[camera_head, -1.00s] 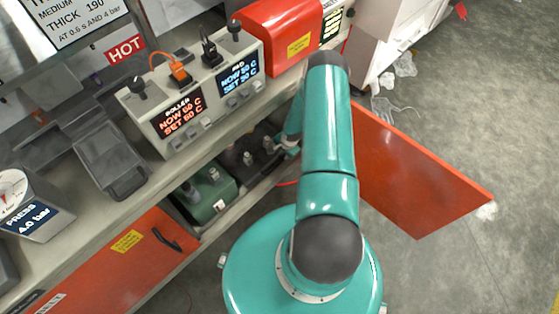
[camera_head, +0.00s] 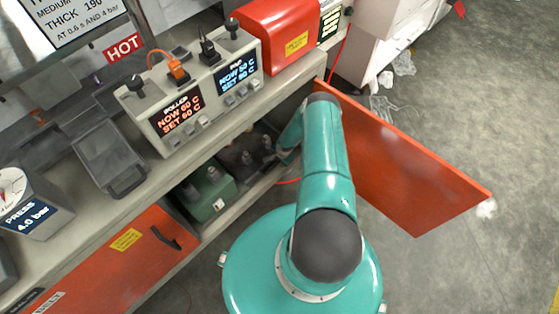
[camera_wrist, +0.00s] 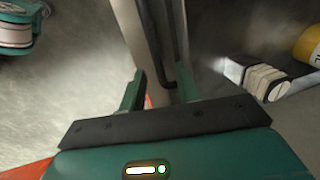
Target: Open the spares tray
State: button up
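I cannot pick out the spares tray for certain. In the wrist view my gripper (camera_wrist: 160,92) has its two green fingers apart. A pale grey panel edge (camera_wrist: 165,70) with a dark bar (camera_wrist: 178,40) along it shows beyond and between the fingers; I cannot tell whether they touch it. In the head view my forearm reaches into the open cupboard under the counter, and my fingertips are hidden there. A green box (camera_head: 222,188) and a dark unit with knobs (camera_head: 235,155) are in the cupboard.
The orange door (camera_head: 410,170) stands open right of my arm. A shut orange door (camera_head: 110,265) with a dark handle is at left. The controller box (camera_head: 195,90) stands on the counter above. In the wrist view a yellow cylinder (camera_wrist: 309,45) lies at right. Floor beyond the open door is mostly clear.

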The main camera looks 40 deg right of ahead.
grip_shut()
jog(key=shift+s, duration=0.1)
